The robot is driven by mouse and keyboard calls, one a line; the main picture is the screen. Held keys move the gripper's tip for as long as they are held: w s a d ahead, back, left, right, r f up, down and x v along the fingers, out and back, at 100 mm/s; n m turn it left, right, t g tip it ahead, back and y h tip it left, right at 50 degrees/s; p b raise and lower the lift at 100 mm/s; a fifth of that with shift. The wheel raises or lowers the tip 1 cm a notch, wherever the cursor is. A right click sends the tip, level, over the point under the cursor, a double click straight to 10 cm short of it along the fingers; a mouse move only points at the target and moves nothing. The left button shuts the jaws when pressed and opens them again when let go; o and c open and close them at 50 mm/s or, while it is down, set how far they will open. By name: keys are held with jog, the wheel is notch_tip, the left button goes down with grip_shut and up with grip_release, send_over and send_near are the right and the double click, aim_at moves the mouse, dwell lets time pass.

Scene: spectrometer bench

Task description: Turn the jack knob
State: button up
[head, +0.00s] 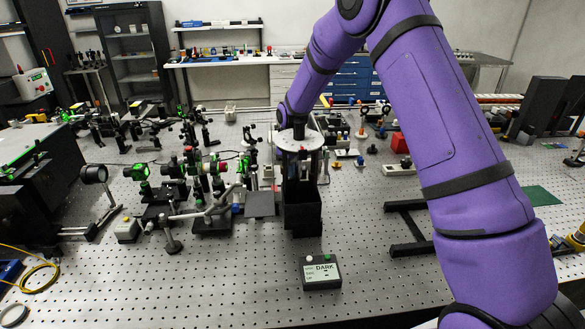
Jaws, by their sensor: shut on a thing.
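My gripper (300,168) points down at the middle of the bench, below its round pale wrist flange. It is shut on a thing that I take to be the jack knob. The fingertips and the knob are hidden behind an open-topped black box (303,216), so the grip itself does not show. A dark flat plate (260,204), perhaps the jack's top, lies just left of the black box. I cannot tell the knob's angle.
Optics on posts (188,170) crowd the left. A black frame (408,228) lies to the right. The perforated bench top (200,295) is mostly clear in front.

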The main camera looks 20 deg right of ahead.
jog(key=shift+s+f, duration=0.1)
jog(key=shift+f, duration=0.15)
jog(key=o, duration=0.9)
jog(key=shift+o, duration=0.2)
jog(key=shift+r, duration=0.1)
